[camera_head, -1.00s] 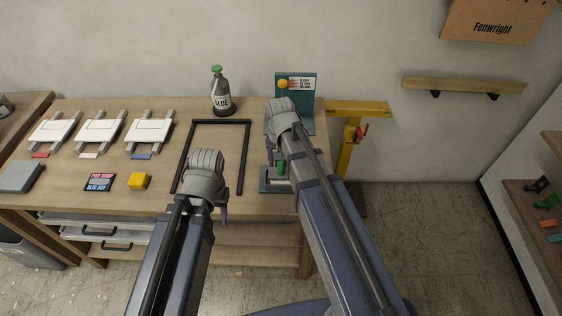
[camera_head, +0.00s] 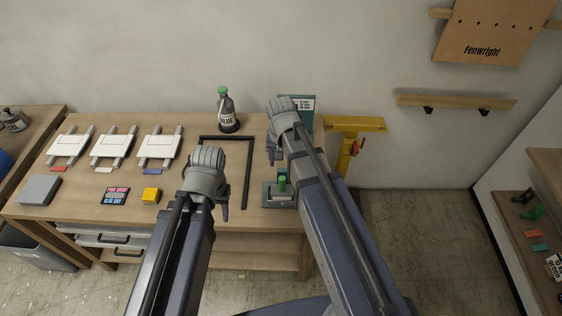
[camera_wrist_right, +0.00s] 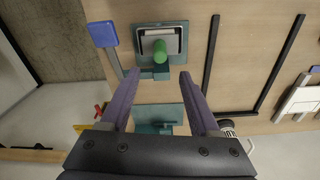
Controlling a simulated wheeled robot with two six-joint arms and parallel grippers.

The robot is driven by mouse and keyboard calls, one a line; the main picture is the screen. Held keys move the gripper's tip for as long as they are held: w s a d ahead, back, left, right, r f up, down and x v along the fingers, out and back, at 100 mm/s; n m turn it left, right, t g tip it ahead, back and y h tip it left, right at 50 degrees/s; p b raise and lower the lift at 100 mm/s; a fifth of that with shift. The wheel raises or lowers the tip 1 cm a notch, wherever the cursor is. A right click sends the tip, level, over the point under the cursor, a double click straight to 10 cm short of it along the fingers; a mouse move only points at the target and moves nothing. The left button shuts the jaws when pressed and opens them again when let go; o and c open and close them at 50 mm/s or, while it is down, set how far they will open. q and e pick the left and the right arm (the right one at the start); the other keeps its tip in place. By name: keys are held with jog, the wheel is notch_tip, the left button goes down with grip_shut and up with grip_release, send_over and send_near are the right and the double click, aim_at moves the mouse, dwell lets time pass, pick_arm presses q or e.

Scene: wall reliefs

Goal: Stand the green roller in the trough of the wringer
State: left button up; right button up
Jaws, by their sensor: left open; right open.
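The green roller (camera_head: 282,184) stands upright on the teal wringer (camera_head: 270,200) near the table's right front; it also shows in the right wrist view (camera_wrist_right: 160,52). There it overlaps the pale trough (camera_wrist_right: 150,36), and I cannot tell how deep it sits. A blue-ended lever (camera_wrist_right: 103,34) is beside the wringer. My right gripper (camera_wrist_right: 159,74) is open and empty, with its fingertips apart on either side below the roller in that view. My left gripper (camera_head: 222,206) is open and empty over the black frame's left part; its own arm hides much of it.
A black frame (camera_head: 247,175) lies left of the wringer. A glue bottle (camera_head: 228,112) stands behind it. A teal sign (camera_head: 303,103) stands at the back right.

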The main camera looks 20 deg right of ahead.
jog(key=s+a+n+g, duration=0.1)
jog(key=s+a+n, duration=0.7)
jog(key=s, duration=0.5)
jog(key=shift+s+a+n+h, duration=0.3)
jog(key=shift+a+h, duration=0.1)
jog(key=shift+a, duration=0.65)
